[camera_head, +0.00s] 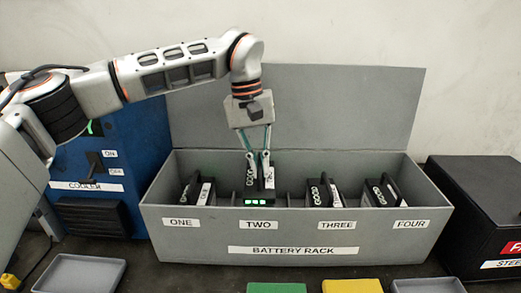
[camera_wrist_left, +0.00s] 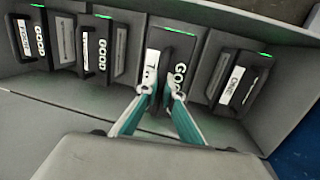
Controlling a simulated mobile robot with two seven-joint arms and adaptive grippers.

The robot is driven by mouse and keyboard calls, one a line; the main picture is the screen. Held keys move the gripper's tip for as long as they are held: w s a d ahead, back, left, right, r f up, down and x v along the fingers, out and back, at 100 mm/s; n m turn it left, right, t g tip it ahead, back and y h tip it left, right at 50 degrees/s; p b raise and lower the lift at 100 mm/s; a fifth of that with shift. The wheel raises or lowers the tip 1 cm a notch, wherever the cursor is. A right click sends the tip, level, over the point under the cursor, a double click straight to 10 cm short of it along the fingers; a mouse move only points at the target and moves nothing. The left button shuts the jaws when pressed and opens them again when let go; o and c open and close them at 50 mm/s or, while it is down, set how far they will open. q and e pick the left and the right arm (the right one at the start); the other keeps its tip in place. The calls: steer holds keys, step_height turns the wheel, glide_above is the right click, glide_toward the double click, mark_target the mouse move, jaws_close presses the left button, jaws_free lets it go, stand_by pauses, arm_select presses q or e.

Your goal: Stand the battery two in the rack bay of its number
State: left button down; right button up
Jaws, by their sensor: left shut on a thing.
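The battery rack (camera_head: 180,238) is a grey open box with a raised lid and bays labelled ONE, TWO, THREE and FOUR. Battery two (camera_head: 263,190), a black block with green lights on its front, stands upright in the bay above the TWO label (camera_head: 258,226). My left gripper (camera_head: 258,156) comes down from above and is shut on this battery. The left wrist view shows the fingertips (camera_wrist_left: 163,88) at the top of battery two (camera_wrist_left: 171,58), whose white label is partly covered by a finger. My right gripper is not in view.
Other black batteries stand in bay ONE (camera_head: 197,190), bay THREE (camera_head: 322,191) and bay FOUR (camera_head: 380,191). A blue cooler (camera_head: 120,160) is at left, a black case (camera_head: 475,200) at right. Grey, green (camera_head: 276,288) and yellow (camera_head: 352,286) trays lie in front.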

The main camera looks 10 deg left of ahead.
arm_select(q)
steer(key=shift+f, duration=2.4)
steer(key=shift+d, duration=0.1)
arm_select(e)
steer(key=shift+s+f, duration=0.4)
arm_select(q)
steer(key=c, duration=2.5)
jaws_free()
steer(key=shift+f, duration=0.3)
steer(key=shift+c, duration=0.2)
steer(key=o, duration=0.4)
steer(key=shift+s, duration=0.1)
steer(key=shift+c, duration=0.2)
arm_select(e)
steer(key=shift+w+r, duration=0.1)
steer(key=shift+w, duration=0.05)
